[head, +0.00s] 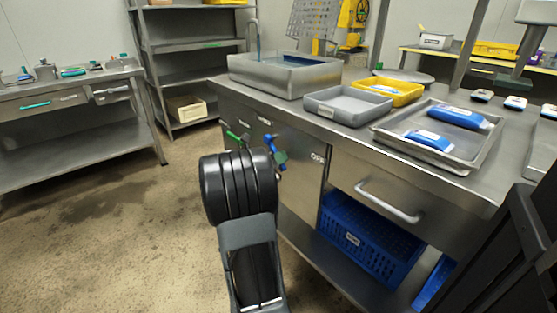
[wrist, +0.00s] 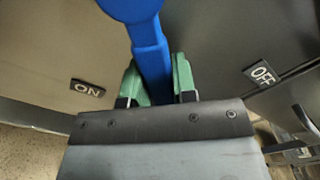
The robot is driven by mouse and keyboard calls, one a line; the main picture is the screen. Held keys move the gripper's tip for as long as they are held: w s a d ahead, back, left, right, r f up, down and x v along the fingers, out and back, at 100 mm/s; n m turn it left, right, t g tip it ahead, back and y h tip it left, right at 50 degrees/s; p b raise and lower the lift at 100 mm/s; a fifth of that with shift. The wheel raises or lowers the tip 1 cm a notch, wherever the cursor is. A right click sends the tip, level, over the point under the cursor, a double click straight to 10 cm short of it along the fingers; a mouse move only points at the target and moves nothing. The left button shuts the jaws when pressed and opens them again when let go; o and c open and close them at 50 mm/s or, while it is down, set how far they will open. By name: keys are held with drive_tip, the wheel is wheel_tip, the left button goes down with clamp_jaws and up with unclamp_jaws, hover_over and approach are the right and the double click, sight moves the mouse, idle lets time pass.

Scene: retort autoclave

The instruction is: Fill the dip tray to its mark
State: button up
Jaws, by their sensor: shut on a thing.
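My gripper (wrist: 157,82) has green fingertips, one on each side of the narrow shaft of a blue lever (wrist: 150,40), and is shut on it. The lever's wide end runs out of the top of the wrist view. It lies between an ON label (wrist: 88,88) at left and an OFF label (wrist: 261,73) at right. In the head view the blue lever (head: 269,139) shows at the counter front, partly behind my arm. A steel basin (head: 288,80) stands under a tap (head: 254,38), with bluish liquid inside. I cannot read its mark or tell whether it is the dip tray.
On the counter are a labelled grey tray (head: 347,104), a yellow tray (head: 388,90) and a steel tray (head: 440,152) with blue packs. A drawer handle (head: 389,203) juts out at right, above a blue crate (head: 365,240). The floor at left is clear.

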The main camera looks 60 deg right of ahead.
sight(292, 143)
clamp_jaws()
drive_tip(key=shift+r, duration=0.1)
